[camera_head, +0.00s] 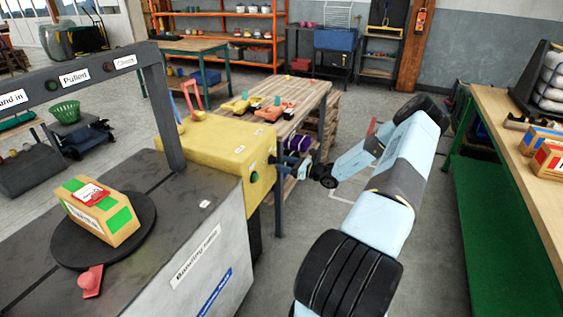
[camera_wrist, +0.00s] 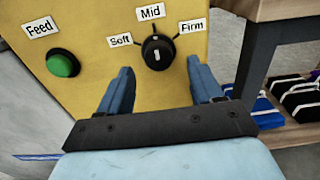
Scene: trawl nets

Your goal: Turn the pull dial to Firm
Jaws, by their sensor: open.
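The pull dial (camera_wrist: 157,52) is a round black knob on the side of the yellow box. Its white mark stands nearly upright, toward the Mid label (camera_wrist: 150,12). The Soft label (camera_wrist: 120,40) is to its left and the Firm label (camera_wrist: 192,27) to its right. My gripper (camera_wrist: 161,80) is open and empty, its two blue fingers apart just below the dial, one on either side. In the head view, my gripper (camera_head: 285,163) is close to the right face of the yellow box (camera_head: 215,138); the dial is hard to make out there. I cannot tell whether the fingers touch the panel.
The green Feed button (camera_wrist: 62,63) is on the same panel, left of the dial. A banded box (camera_head: 103,212) sits on the dark round turntable (camera_head: 145,225) of the machine. A wooden table (camera_head: 310,92) with tools stands behind. A workbench (camera_head: 510,140) is at right.

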